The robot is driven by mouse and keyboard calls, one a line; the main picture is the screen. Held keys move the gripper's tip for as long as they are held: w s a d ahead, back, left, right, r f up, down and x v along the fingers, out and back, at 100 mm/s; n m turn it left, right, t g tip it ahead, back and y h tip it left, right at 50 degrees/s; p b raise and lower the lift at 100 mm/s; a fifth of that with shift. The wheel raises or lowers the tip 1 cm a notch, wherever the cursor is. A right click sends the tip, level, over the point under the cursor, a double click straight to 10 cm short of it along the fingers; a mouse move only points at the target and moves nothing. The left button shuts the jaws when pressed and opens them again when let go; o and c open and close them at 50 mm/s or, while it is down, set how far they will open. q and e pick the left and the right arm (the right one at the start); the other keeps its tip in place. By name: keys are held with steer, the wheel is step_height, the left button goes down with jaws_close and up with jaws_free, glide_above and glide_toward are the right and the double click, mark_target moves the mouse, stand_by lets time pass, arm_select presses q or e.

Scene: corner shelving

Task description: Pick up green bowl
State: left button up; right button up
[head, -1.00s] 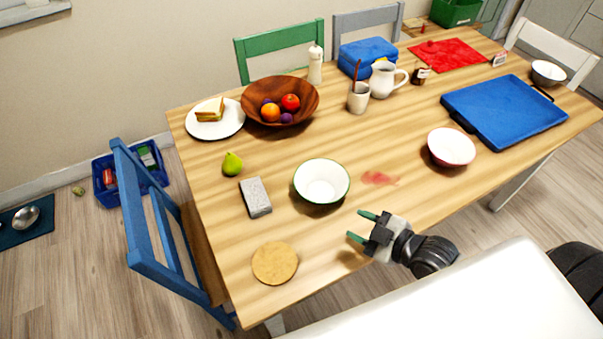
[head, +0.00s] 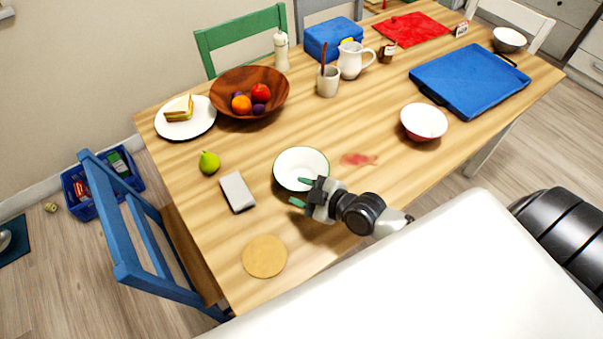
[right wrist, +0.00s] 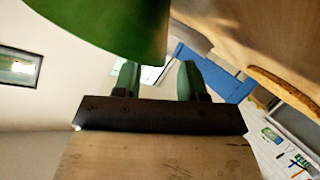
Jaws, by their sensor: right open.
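The green bowl (head: 300,165) is white inside with a green rim and stands upright on the wooden table, left of the red stain. My right gripper (head: 301,191) is at the bowl's near edge in the head view, its two green-tipped fingers apart and nothing between them. In the right wrist view the bowl's green outer side (right wrist: 115,25) fills the upper left, close to the open fingers (right wrist: 157,80). I cannot tell if a finger touches the bowl. My left gripper is not in view.
A grey sponge-like block (head: 237,192), a green pear (head: 209,162) and a round cork mat (head: 265,256) lie left of the bowl. A wooden fruit bowl (head: 225,105) stands behind. A red-and-white bowl (head: 424,122) is to the right. A blue chair (head: 135,235) stands at the table's left.

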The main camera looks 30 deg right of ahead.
steer(key=shift+x, duration=0.95)
steer(key=shift+c, duration=0.2)
steer(key=shift+s, duration=0.1)
jaws_close()
steer(key=shift+r, duration=0.15)
